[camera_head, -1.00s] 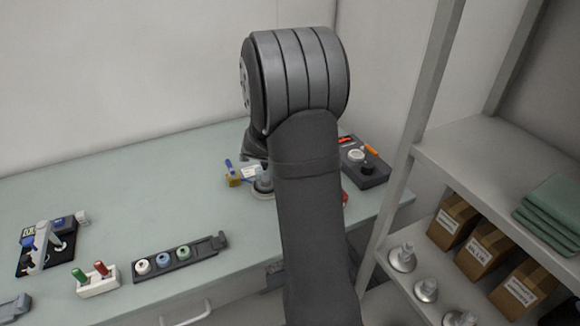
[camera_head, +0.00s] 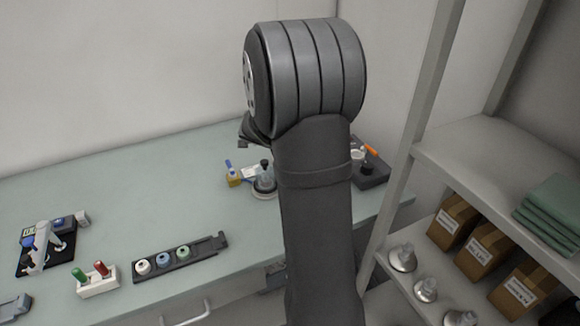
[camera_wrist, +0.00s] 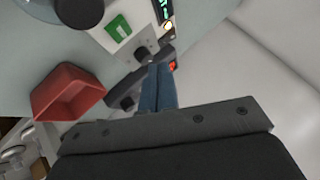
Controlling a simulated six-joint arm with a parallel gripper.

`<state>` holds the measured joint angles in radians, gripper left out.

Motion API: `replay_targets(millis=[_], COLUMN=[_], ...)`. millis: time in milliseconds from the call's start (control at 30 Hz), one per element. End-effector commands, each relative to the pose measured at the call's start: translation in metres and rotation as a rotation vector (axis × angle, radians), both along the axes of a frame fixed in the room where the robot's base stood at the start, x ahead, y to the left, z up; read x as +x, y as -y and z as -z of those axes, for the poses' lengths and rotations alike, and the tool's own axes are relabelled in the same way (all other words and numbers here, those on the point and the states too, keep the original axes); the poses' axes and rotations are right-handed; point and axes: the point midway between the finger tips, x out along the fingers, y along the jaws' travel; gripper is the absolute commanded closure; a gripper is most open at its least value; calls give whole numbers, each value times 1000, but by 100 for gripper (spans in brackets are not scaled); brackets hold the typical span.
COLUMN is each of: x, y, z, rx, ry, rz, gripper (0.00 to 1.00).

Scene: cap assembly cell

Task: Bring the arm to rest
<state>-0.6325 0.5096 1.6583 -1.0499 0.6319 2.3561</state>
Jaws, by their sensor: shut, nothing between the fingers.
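My gripper (camera_wrist: 160,85) shows in the wrist view as two blue-grey fingers closed together, with nothing between them. It is above the bench, with a red open bin (camera_wrist: 70,92) to its left and a white panel with a green mark (camera_wrist: 118,28) beyond it. In the head view my own arm rises through the middle and hides most of the gripper.
The green bench (camera_head: 130,185) holds a rack of ringed caps (camera_head: 180,255), a white block with green and red pegs (camera_head: 97,280) and a round fixture (camera_head: 264,184). A dark tray (camera_head: 372,176) sits behind my arm. Shelves with boxes (camera_head: 482,248) stand at right.

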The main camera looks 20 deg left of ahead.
Motion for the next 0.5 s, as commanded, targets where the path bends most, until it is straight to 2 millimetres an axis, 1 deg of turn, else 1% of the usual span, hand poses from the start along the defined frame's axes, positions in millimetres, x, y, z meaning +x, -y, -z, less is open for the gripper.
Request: replay_targets(millis=[233, 333, 400, 500], x=[0, 0, 0, 1], y=[0, 0, 0, 0], z=[4, 14, 25, 2], rx=[-1, -2, -3, 3], ry=[-1, -2, -3, 5], rz=[0, 0, -1, 0], gripper=[100, 100, 100, 100])
